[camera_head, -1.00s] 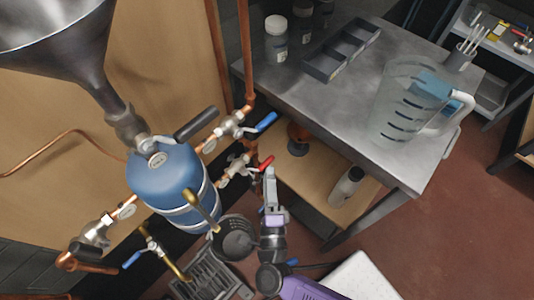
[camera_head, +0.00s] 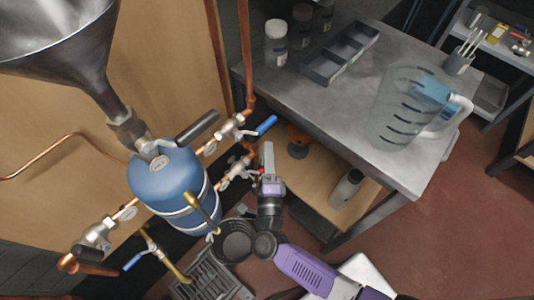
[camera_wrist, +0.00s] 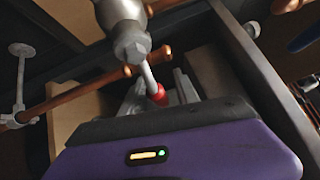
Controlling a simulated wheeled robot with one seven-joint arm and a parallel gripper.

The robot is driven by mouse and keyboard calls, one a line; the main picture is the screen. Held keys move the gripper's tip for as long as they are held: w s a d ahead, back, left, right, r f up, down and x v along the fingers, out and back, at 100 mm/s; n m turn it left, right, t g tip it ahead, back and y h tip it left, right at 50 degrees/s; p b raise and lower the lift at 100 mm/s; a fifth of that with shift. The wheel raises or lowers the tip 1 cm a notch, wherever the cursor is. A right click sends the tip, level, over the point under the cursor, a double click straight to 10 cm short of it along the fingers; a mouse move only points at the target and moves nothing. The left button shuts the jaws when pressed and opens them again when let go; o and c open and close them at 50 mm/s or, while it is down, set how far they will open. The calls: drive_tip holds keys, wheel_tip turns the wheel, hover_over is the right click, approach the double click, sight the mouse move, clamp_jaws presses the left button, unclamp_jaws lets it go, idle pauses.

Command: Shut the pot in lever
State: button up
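A red-handled lever valve sits on the copper pipe right of the blue pot (camera_head: 175,190). Its valve body (camera_head: 236,168) shows in the head view, but my gripper (camera_head: 267,152) hides most of the red handle. In the wrist view the red lever (camera_wrist: 158,95) lies close in front of my gripper (camera_wrist: 160,88), between or just beside the grey fingers. Whether the fingers touch it is unclear. A blue lever (camera_head: 267,124) is on the pipe above, and another blue lever (camera_head: 132,262) is at lower left. The pipe labels are too small to read.
A metal table (camera_head: 400,165) stands at right with a clear jug (camera_head: 400,105), a dark tray (camera_head: 340,55) and jars. A large funnel (camera_head: 65,50) is above the pot. A black grate (camera_head: 210,280) lies below. Red floor is free at lower right.

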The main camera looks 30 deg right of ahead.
clamp_jaws()
idle(1.3)
